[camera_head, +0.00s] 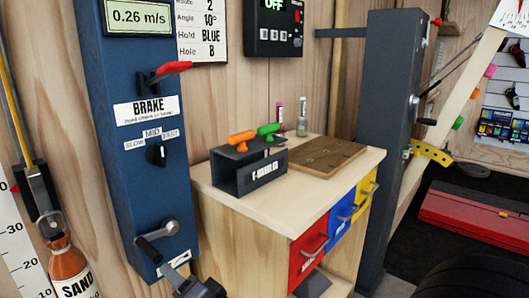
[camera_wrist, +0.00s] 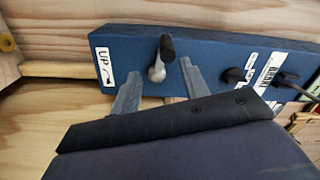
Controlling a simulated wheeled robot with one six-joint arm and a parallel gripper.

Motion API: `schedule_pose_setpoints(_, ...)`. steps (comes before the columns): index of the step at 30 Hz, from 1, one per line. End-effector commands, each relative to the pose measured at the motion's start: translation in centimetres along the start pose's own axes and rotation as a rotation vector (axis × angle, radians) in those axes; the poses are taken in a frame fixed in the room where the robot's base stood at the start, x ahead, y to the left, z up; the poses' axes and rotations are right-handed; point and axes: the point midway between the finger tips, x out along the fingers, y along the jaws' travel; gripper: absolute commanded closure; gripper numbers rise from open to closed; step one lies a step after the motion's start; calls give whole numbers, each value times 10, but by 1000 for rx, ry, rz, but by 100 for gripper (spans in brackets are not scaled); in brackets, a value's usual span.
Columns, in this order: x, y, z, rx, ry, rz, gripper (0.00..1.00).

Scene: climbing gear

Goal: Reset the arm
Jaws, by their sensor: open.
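My gripper (camera_head: 176,270) is at the bottom of the head view, just below the crank (camera_head: 158,240) on the tall blue brake panel (camera_head: 150,195). In the wrist view my gripper (camera_wrist: 159,78) has its two grey fingers apart, with nothing held. The crank, with a black grip and metal hub (camera_wrist: 157,71), appears between and beyond the fingertips in that view. I cannot tell whether a finger touches it. The red brake lever (camera_head: 173,68) and black speed knob (camera_head: 156,155) sit higher on the panel.
A wooden cabinet (camera_head: 240,225) with red, blue and yellow drawers stands right of the panel. A dark tool holder (camera_head: 247,172) and brown board (camera_head: 325,155) are on its top. A dark post (camera_head: 385,120) stands behind. A sand bottle (camera_head: 70,270) hangs at left.

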Motion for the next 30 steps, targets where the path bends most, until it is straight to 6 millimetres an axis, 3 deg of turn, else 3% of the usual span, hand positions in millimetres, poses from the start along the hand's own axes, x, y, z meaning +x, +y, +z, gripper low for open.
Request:
schedule_pose_setpoints(15, -1, 0, -1, 436, 3, 2, 57)
schedule_pose_setpoints(21, 27, 1, -1, 437, 4, 0, 57)
schedule_pose_setpoints(30, 40, 1, -1, 435, 3, 1, 57)
